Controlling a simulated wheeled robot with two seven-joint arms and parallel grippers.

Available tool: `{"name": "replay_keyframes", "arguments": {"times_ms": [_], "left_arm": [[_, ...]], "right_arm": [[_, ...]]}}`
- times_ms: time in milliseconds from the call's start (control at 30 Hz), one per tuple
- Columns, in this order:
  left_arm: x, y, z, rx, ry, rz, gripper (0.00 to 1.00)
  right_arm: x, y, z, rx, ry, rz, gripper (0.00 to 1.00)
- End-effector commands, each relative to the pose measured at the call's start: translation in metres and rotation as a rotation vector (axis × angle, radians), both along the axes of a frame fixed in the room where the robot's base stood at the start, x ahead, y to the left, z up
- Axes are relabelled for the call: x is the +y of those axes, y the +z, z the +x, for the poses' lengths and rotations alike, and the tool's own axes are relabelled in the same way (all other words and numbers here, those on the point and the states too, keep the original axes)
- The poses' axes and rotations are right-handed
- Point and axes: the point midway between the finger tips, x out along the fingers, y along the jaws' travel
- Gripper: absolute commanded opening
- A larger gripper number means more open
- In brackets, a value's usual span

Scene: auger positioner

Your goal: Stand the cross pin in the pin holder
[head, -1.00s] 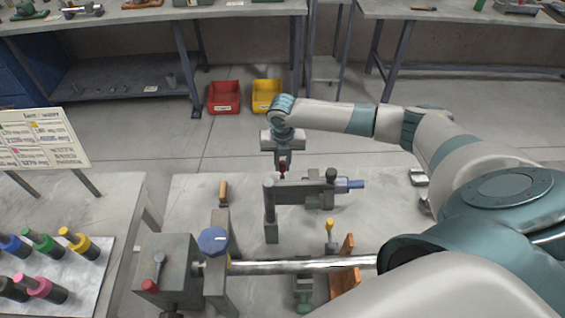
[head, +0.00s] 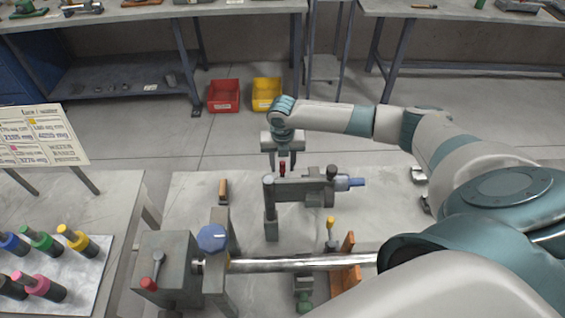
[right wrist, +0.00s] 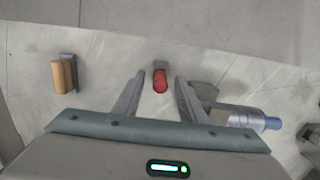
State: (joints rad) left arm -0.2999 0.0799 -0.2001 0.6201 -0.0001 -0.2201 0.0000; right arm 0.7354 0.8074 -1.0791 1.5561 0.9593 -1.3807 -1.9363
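The cross pin, with a red head (head: 282,167), shows below my right gripper, just behind the grey clamp assembly (head: 300,188). In the right wrist view its red head (right wrist: 160,80) lies between the two spread fingers, with a gap on each side. My right gripper (head: 283,160) is open and holds nothing. It also shows in the right wrist view (right wrist: 158,84). The pin seems upright. Its lower part and the pin holder under it are hidden or too small to make out. My left gripper is not in view.
A wooden-handled block (head: 223,191) stands left of the pin. A long metal shaft (head: 305,264) and a blue knob (head: 212,238) lie nearer. Red (head: 224,95) and yellow (head: 266,93) bins sit on the floor behind.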

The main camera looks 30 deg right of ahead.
Motion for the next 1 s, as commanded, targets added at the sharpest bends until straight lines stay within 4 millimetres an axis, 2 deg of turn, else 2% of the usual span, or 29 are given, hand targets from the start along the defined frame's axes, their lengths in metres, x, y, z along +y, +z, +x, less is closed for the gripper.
{"name": "replay_keyframes", "arguments": {"times_ms": [267, 467, 667, 1000], "left_arm": [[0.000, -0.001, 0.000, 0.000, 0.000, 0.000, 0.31], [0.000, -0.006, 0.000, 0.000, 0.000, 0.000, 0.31], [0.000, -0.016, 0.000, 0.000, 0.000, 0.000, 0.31], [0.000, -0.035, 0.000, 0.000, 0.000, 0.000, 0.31]], "right_arm": [[0.000, 0.002, 0.000, 0.000, 0.000, 0.000, 0.38], [0.000, 0.015, 0.000, -0.004, 0.001, 0.000, 0.38], [0.001, 0.044, -0.001, -0.004, 0.001, 0.000, 0.38], [0.004, 0.113, -0.006, -0.006, 0.001, 0.000, 0.38]]}}
